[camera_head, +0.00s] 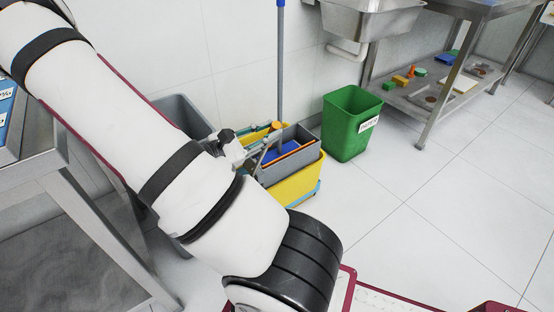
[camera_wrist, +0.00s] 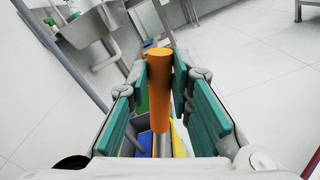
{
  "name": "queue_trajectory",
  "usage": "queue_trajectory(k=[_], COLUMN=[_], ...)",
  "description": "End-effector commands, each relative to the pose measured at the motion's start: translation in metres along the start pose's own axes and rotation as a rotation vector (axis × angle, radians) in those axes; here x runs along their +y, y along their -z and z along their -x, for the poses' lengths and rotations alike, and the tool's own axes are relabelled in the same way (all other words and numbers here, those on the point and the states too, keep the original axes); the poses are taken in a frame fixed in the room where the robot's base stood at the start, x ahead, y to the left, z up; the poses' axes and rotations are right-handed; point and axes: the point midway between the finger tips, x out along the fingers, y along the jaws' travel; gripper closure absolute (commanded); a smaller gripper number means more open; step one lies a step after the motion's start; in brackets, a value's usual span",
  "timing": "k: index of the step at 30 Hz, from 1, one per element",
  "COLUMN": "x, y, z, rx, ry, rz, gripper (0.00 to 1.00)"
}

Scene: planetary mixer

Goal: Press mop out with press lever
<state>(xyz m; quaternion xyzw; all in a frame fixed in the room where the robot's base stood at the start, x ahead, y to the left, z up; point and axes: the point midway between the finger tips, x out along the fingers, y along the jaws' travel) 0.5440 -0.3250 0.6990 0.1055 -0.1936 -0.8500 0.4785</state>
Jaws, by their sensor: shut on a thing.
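The yellow mop bucket (camera_head: 297,188) stands on the floor in the head view, with a grey press (camera_head: 299,166) on top. The mop's blue-grey pole (camera_head: 281,62) rises upright from it; in the wrist view the pole (camera_wrist: 78,66) slants at the left. The press lever's orange handle (camera_wrist: 159,100) stands between the teal-padded fingers of my gripper (camera_wrist: 160,82), which is shut on it. In the head view, the orange tip (camera_head: 275,125) shows just beyond my gripper (camera_head: 258,142). My arm hides the bucket's near left part. The mop head cannot be made out clearly.
A green bin (camera_head: 350,122) stands right of the bucket, a grey bin (camera_head: 184,113) left of it behind my arm. A sink (camera_head: 370,18) is above. A steel table (camera_head: 75,190) stands at the left. Floor at the right is clear.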

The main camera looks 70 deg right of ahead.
Motion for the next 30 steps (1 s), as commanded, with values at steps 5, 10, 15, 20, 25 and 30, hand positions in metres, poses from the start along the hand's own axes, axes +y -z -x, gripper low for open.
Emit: queue_trajectory(k=[5,10,15,20,25,30], x=[-0.018,-0.033,-0.044,-0.051,-0.062,-0.077], y=[0.005,0.008,0.007,0.007,0.007,0.009], z=[0.000,0.000,0.001,0.002,0.001,0.001], rx=[0.006,0.010,0.012,0.014,0.013,0.012], ry=[0.000,0.001,-0.002,-0.003,-0.002,-0.001], rz=[-0.043,-0.085,-0.119,-0.145,-0.171,-0.208], gripper=[1.00,1.00,1.00,1.00,1.00,1.00])
